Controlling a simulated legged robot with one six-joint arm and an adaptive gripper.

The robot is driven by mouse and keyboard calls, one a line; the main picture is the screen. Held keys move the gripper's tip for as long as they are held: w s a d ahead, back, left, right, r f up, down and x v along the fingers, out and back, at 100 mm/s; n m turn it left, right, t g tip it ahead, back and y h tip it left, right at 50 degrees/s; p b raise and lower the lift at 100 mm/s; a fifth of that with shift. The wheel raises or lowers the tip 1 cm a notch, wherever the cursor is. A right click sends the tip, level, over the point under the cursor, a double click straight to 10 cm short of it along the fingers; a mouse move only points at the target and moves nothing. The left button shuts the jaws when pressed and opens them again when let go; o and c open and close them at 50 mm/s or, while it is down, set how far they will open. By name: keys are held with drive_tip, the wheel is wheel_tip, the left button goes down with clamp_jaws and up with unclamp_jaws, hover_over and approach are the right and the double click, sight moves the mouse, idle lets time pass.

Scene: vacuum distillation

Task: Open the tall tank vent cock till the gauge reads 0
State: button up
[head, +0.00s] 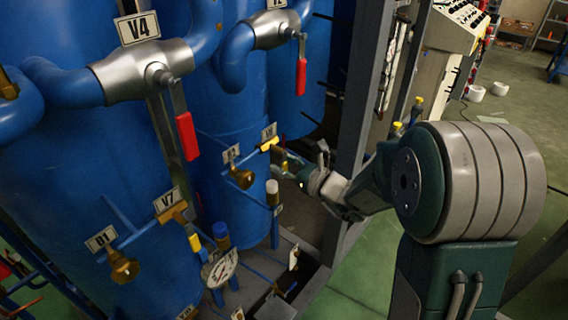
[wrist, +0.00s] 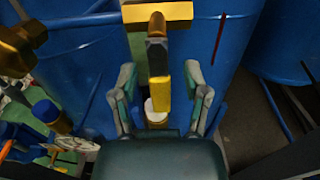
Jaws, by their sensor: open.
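The small cock (head: 269,144) sits on a thin blue pipe on a blue tank (head: 235,205), under a small plate whose text is hard to read. In the wrist view its brass body (wrist: 172,12) is at the top, and its lever (wrist: 160,85), dark above and yellow below, hangs down. My gripper (wrist: 160,88) is open, with one finger on each side of the lever; I cannot tell if either touches it. In the head view my gripper (head: 285,168) is at the cock, partly hiding the lever. A round gauge (head: 221,268) stands lower left; its reading is too small to tell.
Left of the cock is a brass valve (head: 242,178). Further left are the V7 cock (head: 174,213) and another brass valve (head: 123,268). Red-handled valves (head: 186,135) hang above. A grey post (head: 362,110) stands close behind my arm. Green floor is open at the right.

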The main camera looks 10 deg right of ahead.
clamp_jaws()
drive_tip(key=shift+d, duration=0.1)
drive_tip(key=n, duration=0.3)
drive_tip(key=shift+w+d+r+n, duration=0.15)
drive_tip(key=shift+w+d+n, duration=0.2)
drive_tip(key=shift+n, duration=0.05)
drive_tip(key=n, duration=0.4)
drive_tip(key=w+d+r+n, duration=0.1)
drive_tip(key=n, duration=0.3)
drive_tip(key=r+n, duration=0.1)
drive_tip(key=n, duration=0.4)
drive_tip(key=shift+w+d+r, duration=0.25)
idle(0.3)
